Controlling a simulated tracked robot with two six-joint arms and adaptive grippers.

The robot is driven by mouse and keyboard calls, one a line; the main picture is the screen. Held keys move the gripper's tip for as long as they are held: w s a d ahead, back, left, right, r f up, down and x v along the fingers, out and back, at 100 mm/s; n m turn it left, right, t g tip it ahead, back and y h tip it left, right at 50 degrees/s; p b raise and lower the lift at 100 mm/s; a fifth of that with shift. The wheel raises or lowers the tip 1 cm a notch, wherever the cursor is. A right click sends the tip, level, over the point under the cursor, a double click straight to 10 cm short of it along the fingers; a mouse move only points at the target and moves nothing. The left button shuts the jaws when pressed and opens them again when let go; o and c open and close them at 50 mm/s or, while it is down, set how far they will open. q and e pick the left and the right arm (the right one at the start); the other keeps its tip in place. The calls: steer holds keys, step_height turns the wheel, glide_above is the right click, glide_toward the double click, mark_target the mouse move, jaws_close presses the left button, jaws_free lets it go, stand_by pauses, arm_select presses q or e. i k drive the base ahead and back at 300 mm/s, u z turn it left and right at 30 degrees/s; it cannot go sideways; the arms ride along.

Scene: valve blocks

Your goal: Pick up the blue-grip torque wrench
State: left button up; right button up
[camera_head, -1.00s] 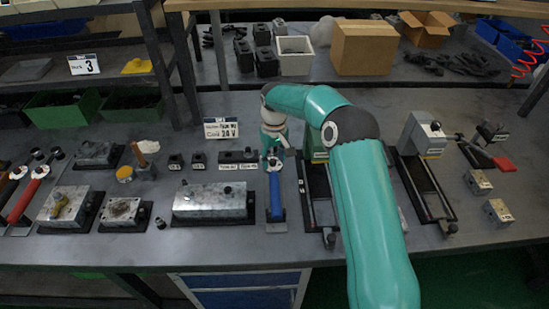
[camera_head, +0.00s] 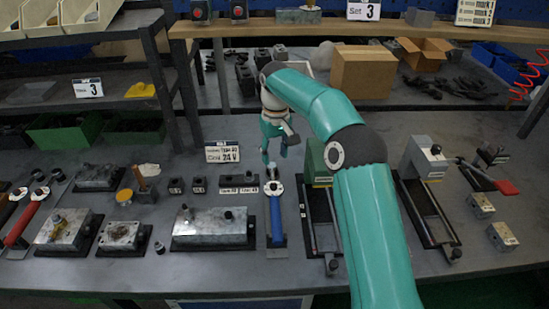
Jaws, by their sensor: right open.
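The blue-grip torque wrench (camera_head: 277,220) lies on a dark rest on the grey bench, its blue handle towards me and its round metal head away from me. My right gripper (camera_head: 274,156) is open and empty, fingers pointing down. In the picture it is just beyond the wrench's head and apart from it; its exact height is hard to tell. My left gripper is not in view.
A metal valve block (camera_head: 212,228) stands close left of the wrench. A rail fixture with a green block (camera_head: 316,165) stands close right, partly behind my right arm. A red-grip wrench (camera_head: 22,224) lies far left. A label sign (camera_head: 222,152) stands behind.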

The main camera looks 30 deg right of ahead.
mark_target(272, 169)
steer(key=k, duration=1)
